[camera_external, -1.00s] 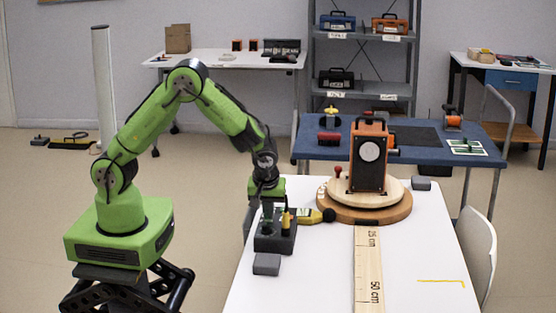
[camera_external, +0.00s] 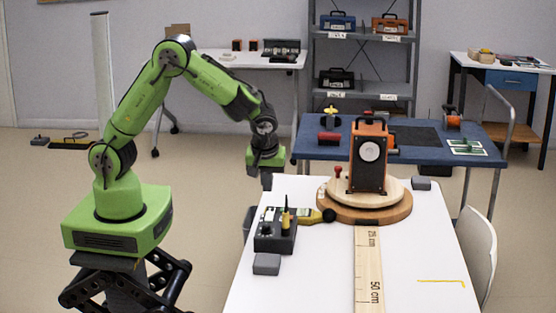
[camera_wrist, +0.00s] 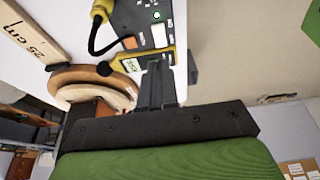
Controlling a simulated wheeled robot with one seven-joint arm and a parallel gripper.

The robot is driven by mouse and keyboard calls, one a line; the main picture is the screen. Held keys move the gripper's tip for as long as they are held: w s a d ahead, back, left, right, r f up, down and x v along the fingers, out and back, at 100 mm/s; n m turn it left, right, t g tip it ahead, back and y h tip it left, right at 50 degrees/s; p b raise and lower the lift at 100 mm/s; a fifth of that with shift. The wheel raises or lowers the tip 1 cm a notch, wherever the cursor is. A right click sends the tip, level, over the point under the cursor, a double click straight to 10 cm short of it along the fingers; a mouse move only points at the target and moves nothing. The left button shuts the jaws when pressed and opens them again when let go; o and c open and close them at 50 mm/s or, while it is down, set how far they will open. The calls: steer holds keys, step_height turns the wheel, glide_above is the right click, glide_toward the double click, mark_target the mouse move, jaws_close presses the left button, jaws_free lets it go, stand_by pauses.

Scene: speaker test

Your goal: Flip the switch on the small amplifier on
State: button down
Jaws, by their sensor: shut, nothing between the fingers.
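The small amplifier (camera_external: 264,242) is a dark grey box near the left edge of the white table, with a yellow plug standing on it. In the wrist view its panel (camera_wrist: 142,13) lies at the top.
A yellow meter (camera_external: 312,216) with a black ball tip lies behind the amplifier. A grey block (camera_external: 266,264) is in front. An orange speaker (camera_external: 368,175) stands on a round wooden turntable (camera_external: 340,212), with a ruler (camera_external: 369,270) running forward. The table's right front is mostly clear.

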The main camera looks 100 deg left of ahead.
steer(key=v, duration=0.4)
steer(key=shift+d+r+p, duration=0.2)
steer(key=shift+d+p, duration=0.15)
steer(key=shift+d, duration=0.1)
steer(key=s+d+r+m+t+h+p, duration=0.25)
steer(key=s+r+m, duration=0.55)
steer(key=r, duration=0.4)
steer(key=s+d+r+m+t+h+p, duration=0.1)
steer(key=s+d+r+m+t, duration=0.2)
steer(key=s+m, duration=0.7)
steer(key=s+d+r, duration=0.1)
steer(key=s, duration=0.3)
steer(key=shift+s, duration=0.35)
